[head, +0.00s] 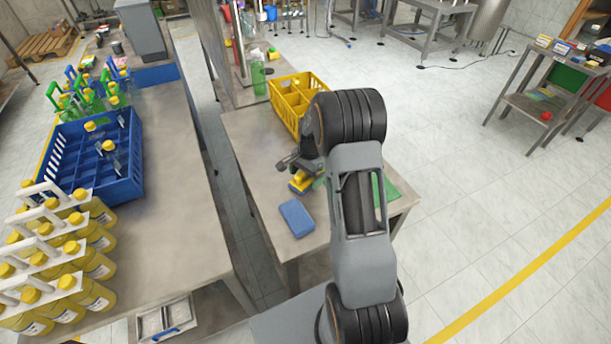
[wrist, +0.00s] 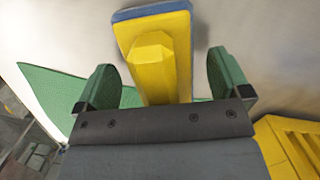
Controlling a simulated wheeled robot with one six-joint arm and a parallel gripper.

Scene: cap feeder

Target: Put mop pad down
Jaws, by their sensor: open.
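A yellow pad with a blue underside and a raised yellow grip, which I take to be the mop pad (head: 301,181), lies on the small table (head: 262,172). In the wrist view the pad (wrist: 180,25) rests flat on the pale tabletop, its yellow grip reaching back between my fingers. My gripper (head: 297,165) is over the pad. Its two green fingertips (wrist: 165,86) are apart, one on each side of the grip, with a gap on both sides. The wrist body hides the near end of the pad.
A blue block (head: 296,217) lies on the table, in front of the pad. A yellow crate (head: 285,110) stands behind, and a green mat (head: 387,191) lies to the right, partly behind my arm. A long bench with bottles and a blue crate (head: 128,185) is left.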

